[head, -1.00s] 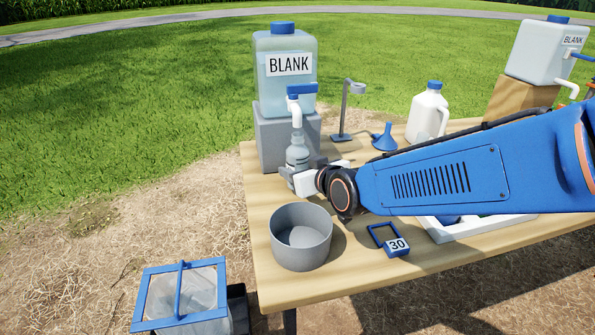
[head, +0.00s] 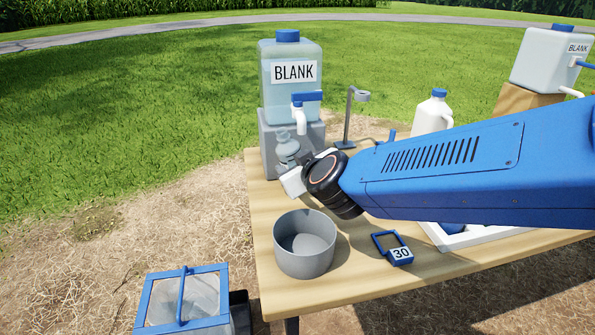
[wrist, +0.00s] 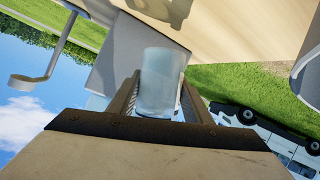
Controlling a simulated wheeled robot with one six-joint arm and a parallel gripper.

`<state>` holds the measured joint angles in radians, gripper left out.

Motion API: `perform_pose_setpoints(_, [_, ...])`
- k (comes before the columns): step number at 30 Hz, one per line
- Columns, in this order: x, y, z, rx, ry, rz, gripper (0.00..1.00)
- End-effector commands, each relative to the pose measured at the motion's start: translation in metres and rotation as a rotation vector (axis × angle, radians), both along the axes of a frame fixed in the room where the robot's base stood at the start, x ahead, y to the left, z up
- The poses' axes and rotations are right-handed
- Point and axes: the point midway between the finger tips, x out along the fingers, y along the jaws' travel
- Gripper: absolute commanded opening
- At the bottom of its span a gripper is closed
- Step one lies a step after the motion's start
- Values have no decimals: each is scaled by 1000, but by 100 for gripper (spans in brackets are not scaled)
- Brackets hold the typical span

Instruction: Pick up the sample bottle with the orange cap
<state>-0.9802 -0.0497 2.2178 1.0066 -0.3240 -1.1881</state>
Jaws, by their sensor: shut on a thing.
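My gripper (head: 290,167) is shut on a clear, pale sample bottle (head: 287,150) beside the grey block, just below the spout of the blank-water jug. The bottle looks tilted in the head view. The wrist view shows the bottle (wrist: 162,85) between both fingers of my gripper (wrist: 160,98). No orange cap shows on the held bottle in either view. My gripper and wrist hide part of its lower body.
The BLANK jug (head: 291,88) stands on a grey block (head: 268,150) with its blue-handled tap close above. A grey bowl (head: 304,262) is in front.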

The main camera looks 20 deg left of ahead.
Motion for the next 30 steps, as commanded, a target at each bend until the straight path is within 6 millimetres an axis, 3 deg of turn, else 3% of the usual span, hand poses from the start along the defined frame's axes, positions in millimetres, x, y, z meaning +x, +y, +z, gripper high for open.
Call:
perform_pose_setpoints(8, [-8, 9, 37, 3, 1, 2, 17])
perform_pose_setpoints(30, [-114, 133, 34, -2, 1, 4, 17])
